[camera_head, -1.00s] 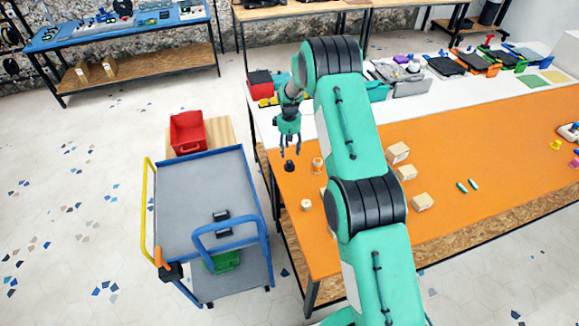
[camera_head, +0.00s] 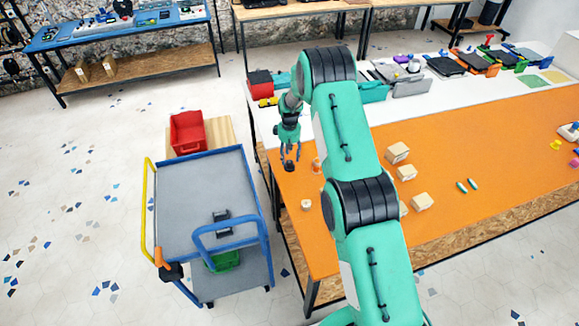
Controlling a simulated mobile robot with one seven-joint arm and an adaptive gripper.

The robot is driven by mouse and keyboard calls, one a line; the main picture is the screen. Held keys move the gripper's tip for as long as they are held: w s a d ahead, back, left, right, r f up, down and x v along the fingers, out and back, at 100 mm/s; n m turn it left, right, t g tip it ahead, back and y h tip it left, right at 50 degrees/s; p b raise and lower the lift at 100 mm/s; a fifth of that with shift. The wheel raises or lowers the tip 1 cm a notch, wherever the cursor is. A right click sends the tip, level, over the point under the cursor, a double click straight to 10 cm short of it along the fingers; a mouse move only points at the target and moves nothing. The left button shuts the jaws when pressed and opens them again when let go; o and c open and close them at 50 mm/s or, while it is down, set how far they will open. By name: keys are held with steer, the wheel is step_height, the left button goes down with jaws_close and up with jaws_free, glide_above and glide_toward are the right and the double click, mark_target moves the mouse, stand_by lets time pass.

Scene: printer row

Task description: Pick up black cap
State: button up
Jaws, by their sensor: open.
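The black cap (camera_head: 289,167) is a small dark round piece on the orange tabletop (camera_head: 345,240), close to its left edge. My gripper (camera_head: 290,157) points down right over the cap, with its fingers apart and nothing seen between them. The fingertips are at or just above the cap; whether they touch it or reach around it is too small to tell. My green arm crosses the table and hides part of it.
A small orange-white item (camera_head: 316,165) stands just right of the cap. A pale round piece (camera_head: 306,204) lies nearer the front. Several cardboard boxes (camera_head: 397,153) are right of my arm. A grey cart (camera_head: 205,195) stands left of the table.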

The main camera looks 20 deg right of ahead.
mark_target(289, 161)
steer(key=shift+s+f, duration=0.1)
steer(key=shift+f, duration=2.15)
steer(key=c, duration=1.2)
